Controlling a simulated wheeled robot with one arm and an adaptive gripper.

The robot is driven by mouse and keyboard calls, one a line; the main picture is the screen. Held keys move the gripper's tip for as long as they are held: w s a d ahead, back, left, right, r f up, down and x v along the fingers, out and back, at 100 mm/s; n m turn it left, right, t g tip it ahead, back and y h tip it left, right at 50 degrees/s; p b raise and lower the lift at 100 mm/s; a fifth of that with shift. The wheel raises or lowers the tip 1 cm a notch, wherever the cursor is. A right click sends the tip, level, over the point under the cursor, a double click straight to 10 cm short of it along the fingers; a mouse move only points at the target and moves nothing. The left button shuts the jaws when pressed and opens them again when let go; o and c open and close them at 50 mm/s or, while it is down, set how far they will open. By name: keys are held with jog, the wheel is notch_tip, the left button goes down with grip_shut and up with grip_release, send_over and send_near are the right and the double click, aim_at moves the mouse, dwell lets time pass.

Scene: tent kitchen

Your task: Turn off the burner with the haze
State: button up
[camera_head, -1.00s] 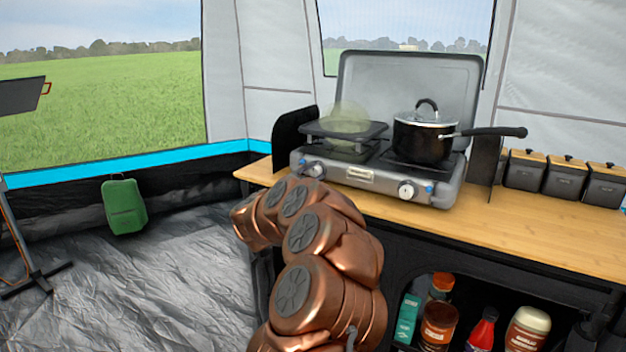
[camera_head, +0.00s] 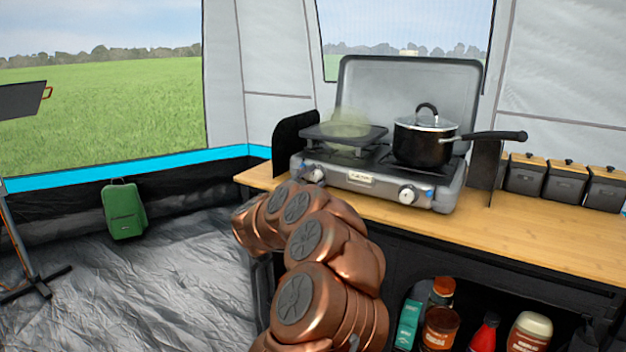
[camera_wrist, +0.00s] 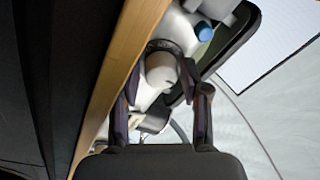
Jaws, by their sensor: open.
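A two-burner camp stove (camera_head: 360,180) stands on the wooden counter with its lid up. Pale yellowish haze (camera_head: 349,124) hangs over its left burner (camera_head: 343,134). A black lidded pot (camera_head: 424,147) sits on the right burner. The left knob (camera_head: 315,175) and right knob (camera_head: 408,194) are on the stove's front face. In the head view my copper arm reaches toward the stove's left front, and my gripper is hidden there. In the wrist view my gripper (camera_wrist: 160,82) is open, with a pale rounded knob-like part (camera_wrist: 161,70) between its fingers; contact is unclear.
The counter (camera_head: 520,230) has bare room right of the stove, with several dark canisters (camera_head: 565,183) along the back. Bottles and jars (camera_head: 440,325) stand on a shelf below. A green case (camera_head: 124,211) is by the tent wall at left.

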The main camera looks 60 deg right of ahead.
notch_tip(320, 180, up, 10)
dwell(0.6)
